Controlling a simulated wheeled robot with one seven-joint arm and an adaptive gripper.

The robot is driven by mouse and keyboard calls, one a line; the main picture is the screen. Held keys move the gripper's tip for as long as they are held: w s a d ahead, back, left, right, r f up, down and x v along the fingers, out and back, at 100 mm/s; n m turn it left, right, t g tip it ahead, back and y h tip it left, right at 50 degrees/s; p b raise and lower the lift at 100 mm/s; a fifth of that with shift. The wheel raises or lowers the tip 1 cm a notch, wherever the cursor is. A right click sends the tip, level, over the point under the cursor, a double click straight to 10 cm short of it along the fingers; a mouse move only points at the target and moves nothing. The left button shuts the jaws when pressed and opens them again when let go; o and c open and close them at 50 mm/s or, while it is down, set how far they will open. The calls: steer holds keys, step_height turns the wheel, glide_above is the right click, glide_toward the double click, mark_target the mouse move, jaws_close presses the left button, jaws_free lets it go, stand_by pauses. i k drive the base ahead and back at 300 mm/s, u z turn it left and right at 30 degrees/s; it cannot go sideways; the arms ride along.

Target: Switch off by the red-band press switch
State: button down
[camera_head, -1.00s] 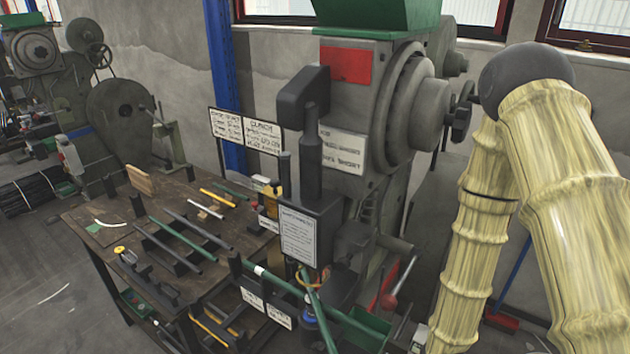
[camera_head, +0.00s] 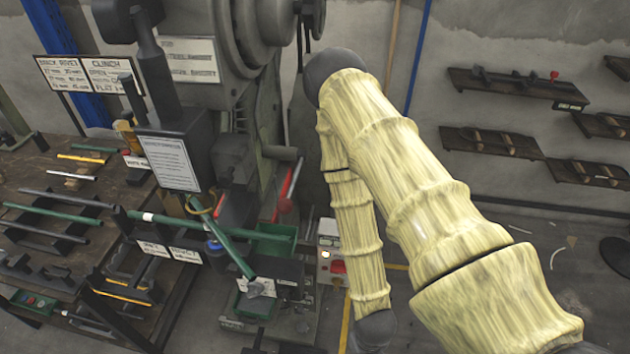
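A small pale switch box (camera_head: 328,240) stands low beside the press, just left of my arm. It carries a red knob or button (camera_head: 338,267) on its front and a small light spot above it. My arm partly covers its right side. The grey press (camera_head: 200,95) rises at upper centre-left; its top is cut off by the frame. No red band shows on its visible part. My gripper is not in view; my arm runs down to a dark joint near the bottom edge, right of and below the switch box.
A red-handled lever (camera_head: 288,190) and a green bin (camera_head: 274,238) are close left of the switch box. Wall shelves (camera_head: 490,142) hang at right. Floor is open below them.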

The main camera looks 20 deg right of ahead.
mark_target(337, 266)
steer(key=z, duration=2.5)
steer(key=k, duration=1.65)
steer(key=u, duration=1.95)
